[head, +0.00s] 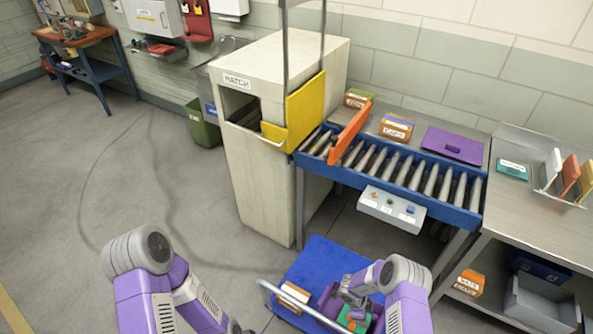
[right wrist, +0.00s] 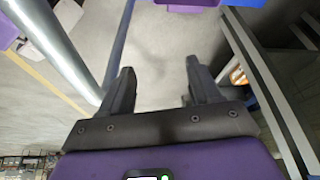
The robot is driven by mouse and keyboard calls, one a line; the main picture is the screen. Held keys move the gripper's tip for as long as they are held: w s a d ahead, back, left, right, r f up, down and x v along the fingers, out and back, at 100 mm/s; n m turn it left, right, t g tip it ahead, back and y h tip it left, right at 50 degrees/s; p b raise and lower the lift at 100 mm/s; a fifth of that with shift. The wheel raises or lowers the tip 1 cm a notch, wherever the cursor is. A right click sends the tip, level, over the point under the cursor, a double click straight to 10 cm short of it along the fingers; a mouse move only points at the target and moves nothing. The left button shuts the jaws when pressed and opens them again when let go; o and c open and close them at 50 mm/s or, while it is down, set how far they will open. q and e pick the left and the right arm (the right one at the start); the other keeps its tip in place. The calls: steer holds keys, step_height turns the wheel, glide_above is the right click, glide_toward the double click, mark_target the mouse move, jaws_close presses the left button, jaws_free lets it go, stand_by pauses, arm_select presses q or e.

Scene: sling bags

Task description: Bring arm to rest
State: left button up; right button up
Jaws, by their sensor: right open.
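My right arm (head: 405,290) is bent at the lower right of the head view, with its gripper (head: 350,292) low over the blue cart. In the right wrist view my right gripper (right wrist: 163,88) is open, with two dark fingers apart and nothing between them. My left arm (head: 145,290) is bent at the lower left of the head view. Its far end runs to the bottom edge, and its fingers are not visible.
The blue cart (head: 318,258) with a metal handle carries an orange-and-white box (head: 294,293) and a purple item. Behind stand a roller conveyor (head: 400,172), a beige cabinet (head: 265,190) and, right, a metal table (head: 540,215). Floor at left is clear.

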steer(key=s+a+r+n+t+y, duration=0.2)
steer(key=s+a+r+n+y, duration=0.6)
steer(key=s+a+r+n, duration=0.9)
arm_select(q)
step_height(320, 180, down, 16)
steer(key=b, duration=1.6)
steer(key=shift+s+f+b, duration=0.15)
steer(key=shift+s+b, duration=0.15)
steer(key=shift+s, duration=0.05)
arm_select(e)
step_height(320, 180, down, 17)
steer(key=d+n, duration=0.1)
steer(key=n, duration=0.1)
steer(key=shift+s+d, duration=0.35)
steer(key=shift+d, duration=0.05)
